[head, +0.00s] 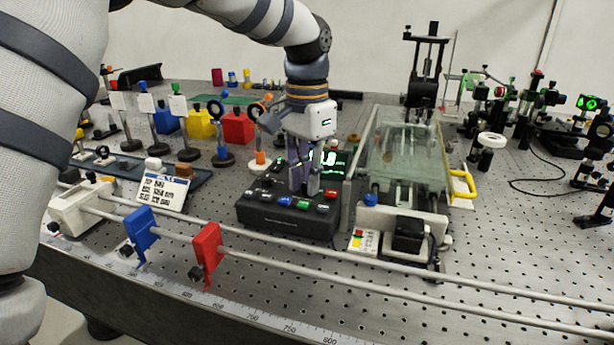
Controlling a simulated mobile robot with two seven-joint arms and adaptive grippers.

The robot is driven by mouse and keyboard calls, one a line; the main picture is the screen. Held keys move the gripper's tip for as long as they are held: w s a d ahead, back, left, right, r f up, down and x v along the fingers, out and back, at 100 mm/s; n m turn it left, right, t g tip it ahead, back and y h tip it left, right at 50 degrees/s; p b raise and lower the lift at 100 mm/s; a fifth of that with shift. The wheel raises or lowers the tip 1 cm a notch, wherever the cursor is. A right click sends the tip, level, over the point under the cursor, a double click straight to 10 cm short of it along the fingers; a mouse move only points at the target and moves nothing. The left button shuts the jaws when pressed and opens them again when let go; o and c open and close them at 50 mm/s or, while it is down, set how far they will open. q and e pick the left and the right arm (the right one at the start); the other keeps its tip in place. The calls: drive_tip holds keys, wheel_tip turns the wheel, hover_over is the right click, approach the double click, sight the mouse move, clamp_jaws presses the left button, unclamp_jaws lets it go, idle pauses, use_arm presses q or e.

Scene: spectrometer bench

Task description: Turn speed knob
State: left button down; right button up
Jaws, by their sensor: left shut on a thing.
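A black control box (288,217) with several coloured buttons along its front sits on the bench near the middle of the head view. A lit display with green characters (332,159) stands at its back right. My left gripper (307,188) reaches down onto the top of the box with its fingers pointing down. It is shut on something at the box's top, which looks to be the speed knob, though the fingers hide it. I cannot tell how far the knob is turned. My right gripper is not in view.
A glass-topped tank (404,165) with a yellow handle stands close on the right. A rail with a blue holder (141,235) and a red holder (207,252) crosses in front. Optics on posts crowd the back left and right. Bare perforated bench (500,245) lies at right.

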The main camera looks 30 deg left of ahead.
use_arm(q)
drive_tip(key=c, duration=1.8)
unclamp_jaws()
drive_tip(key=shift+r, duration=0.1)
wheel_tip(320, 180, up, 12)
